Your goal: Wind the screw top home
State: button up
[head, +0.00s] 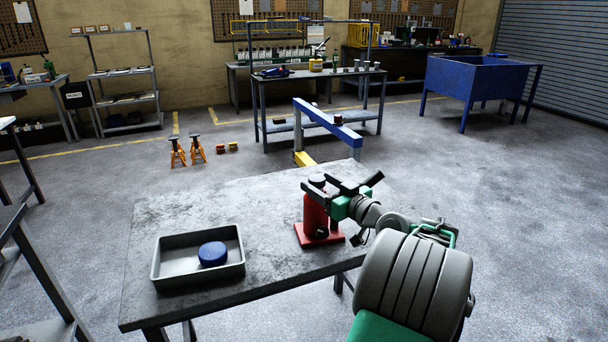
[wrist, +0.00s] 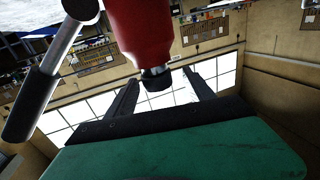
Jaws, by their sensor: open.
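A red bottle jack (head: 315,213) stands upright on the grey workbench. Its dark screw top (head: 317,181) is partly crowded by my gripper in the head view. My gripper (wrist: 162,76) is open, with one dark finger on each side of the screw top. Gaps show between the fingers and the top, so I see no grip on it. How far the top is screwed in cannot be told.
A grey tray (head: 172,281) holding a blue round pad (head: 212,254) sits at the left of the workbench (head: 175,218). A blue-and-yellow crane frame (head: 328,124) stands behind the bench. The bench middle is clear.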

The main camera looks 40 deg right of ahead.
jog(key=w, duration=0.5)
jog(key=shift+w+d, duration=0.1)
jog(key=shift+d, duration=0.2)
grip_shut()
jog(key=shift+h, duration=0.3)
